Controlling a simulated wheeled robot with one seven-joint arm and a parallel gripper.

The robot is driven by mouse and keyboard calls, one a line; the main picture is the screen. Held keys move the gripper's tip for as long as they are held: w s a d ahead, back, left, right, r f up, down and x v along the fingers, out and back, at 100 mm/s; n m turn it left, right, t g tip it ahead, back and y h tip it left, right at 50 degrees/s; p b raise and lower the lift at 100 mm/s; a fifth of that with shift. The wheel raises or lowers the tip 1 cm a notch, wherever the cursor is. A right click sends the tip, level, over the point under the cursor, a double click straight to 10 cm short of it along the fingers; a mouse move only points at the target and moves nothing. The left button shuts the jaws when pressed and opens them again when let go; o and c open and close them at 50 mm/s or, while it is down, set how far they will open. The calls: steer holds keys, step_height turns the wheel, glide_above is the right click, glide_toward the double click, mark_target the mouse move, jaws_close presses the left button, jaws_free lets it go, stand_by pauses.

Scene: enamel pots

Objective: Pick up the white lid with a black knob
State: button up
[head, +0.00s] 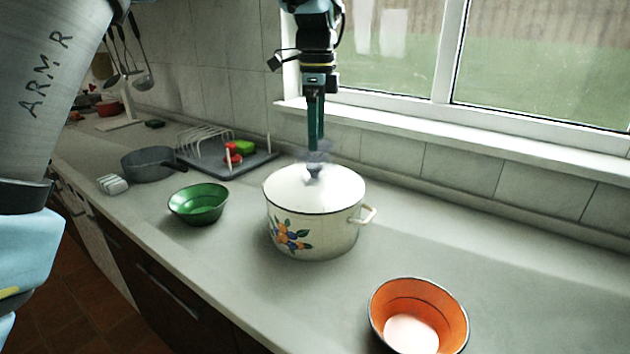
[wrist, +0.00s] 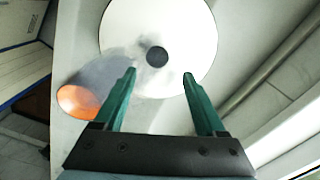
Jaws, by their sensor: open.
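The white lid (head: 290,188) sits on a cream enamel pot (head: 290,228) with a fruit decoration and a side handle. Its dark knob (head: 314,172) stands up at the centre. In the wrist view the lid (wrist: 195,50) is a white disc with the black knob (wrist: 157,56) near its middle. My gripper (head: 317,148) points down above the lid, its tips close over the knob in the head view. In the wrist view my gripper (wrist: 160,73) is open and empty, with the knob showing beyond and between its green fingertips. Whether the fingers flank the knob is unclear.
A green bowl (head: 198,203) stands left of the pot, and an orange bowl (head: 418,312) stands front right. A grey pan (head: 148,163) and a dish rack (head: 215,150) are behind left. The window sill (head: 450,130) runs behind. Counter right of the pot is clear.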

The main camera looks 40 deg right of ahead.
mark_target(314, 166)
steer(key=shift+a+f+p, duration=0.15)
steer(key=shift+f+p, duration=0.45)
steer(key=shift+f, duration=1.15)
steer(key=shift+a+f+p, duration=0.15)
steer(key=shift+f+p, duration=0.45)
steer(key=shift+f, duration=1.15)
steer(key=shift+c, duration=0.4)
jaws_close()
